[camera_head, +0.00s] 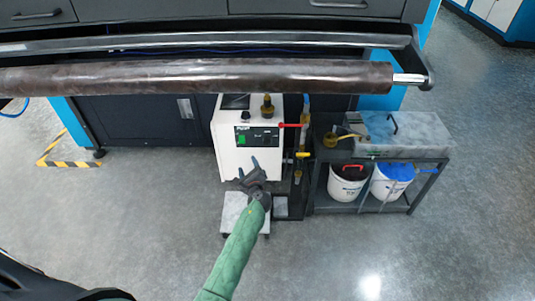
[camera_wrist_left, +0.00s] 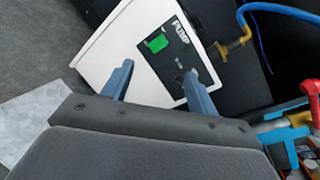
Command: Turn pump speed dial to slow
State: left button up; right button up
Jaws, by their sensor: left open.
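The white pump box (camera_head: 229,160) stands under the rollers in the head view. Its black front panel (camera_head: 257,137) has a green square at the left and small dark controls; the dial is too small to make out clearly. The panel (camera_wrist_left: 176,44) also shows in the left wrist view, tilted, with "PUMP" lettering. My left gripper (camera_head: 250,168) is in front of the box, below the panel. In the wrist view its two blue-grey fingers (camera_wrist_left: 156,80) are apart and empty, and the right finger overlaps the panel's lower part. My right gripper is not in view.
A long dark roll (camera_head: 200,76) spans above the box. Red and yellow valve handles (camera_head: 290,125) sit at the box's right. A grey bench (camera_head: 420,152) with white buckets (camera_head: 346,186) stands further right. The floor at left is open.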

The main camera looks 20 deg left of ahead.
aim_at(267, 142)
pick_arm(q)
jog(key=w+d+f+m+t+h+b, duration=0.1)
jog(key=w+f+m+h+b, duration=0.1)
jog(key=w+m, duration=0.3)
jog(key=w+d+f+m+t+h+b, duration=0.1)
jog(key=w+m, duration=0.5)
jog(key=w, duration=0.8)
jog(key=shift+d+f+t+h+b, duration=0.15)
jog(key=shift+f+t+h+b, duration=0.4)
jog(key=shift+f+b, duration=0.3)
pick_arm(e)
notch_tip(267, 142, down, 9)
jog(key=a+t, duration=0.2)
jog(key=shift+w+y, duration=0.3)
pick_arm(q)
jog(key=shift+w, duration=0.1)
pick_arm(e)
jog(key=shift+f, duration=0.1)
pick_arm(q)
jog(key=c, duration=1)
